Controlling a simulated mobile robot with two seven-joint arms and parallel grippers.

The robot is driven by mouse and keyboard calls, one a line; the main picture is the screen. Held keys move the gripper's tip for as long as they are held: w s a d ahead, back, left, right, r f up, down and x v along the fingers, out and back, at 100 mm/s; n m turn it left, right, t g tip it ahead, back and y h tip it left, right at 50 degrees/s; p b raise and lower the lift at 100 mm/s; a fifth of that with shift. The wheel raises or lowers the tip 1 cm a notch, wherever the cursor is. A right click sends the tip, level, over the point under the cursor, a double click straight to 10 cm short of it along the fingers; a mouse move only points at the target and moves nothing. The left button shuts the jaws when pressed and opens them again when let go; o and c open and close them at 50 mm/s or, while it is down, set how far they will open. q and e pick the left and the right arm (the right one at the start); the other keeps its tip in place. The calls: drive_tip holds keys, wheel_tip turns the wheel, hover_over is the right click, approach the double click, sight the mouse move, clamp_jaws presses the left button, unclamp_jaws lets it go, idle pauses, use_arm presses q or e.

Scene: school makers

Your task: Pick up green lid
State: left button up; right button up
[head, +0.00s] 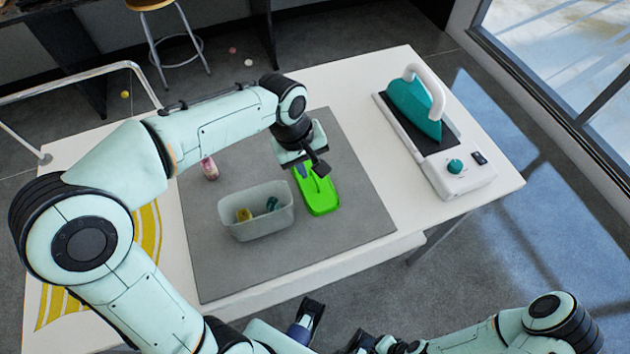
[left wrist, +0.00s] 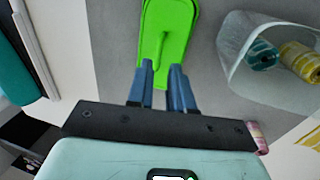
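The green lid (head: 319,198) lies on the grey mat, right of the clear container. It also shows in the left wrist view (left wrist: 168,18), with a raised green handle along its middle. My left gripper (head: 315,170) is over the lid's far end. In the left wrist view its two blue-grey fingers (left wrist: 162,68) are apart, with the near end of the handle at the gap between the tips. They do not visibly grip it. My right gripper (head: 335,328) is low at the bottom edge of the head view, away from the lid, with its fingers apart and nothing seen between them.
The clear container (head: 258,228) holds a yellow and a teal spool. A small pink item (head: 209,169) stands on the mat (head: 340,250). A teal iron (head: 415,108) rests on its white station at the right. A yellow-striped cloth (head: 148,240) lies at the left.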

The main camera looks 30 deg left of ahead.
sight(315, 177)
use_arm(q)
drive_tip(key=f, duration=0.3)
drive_tip(key=w+f, duration=0.1)
drive_tip(key=shift+d+f, duration=0.4)
clamp_jaws()
drive_tip(key=shift+r, duration=0.15)
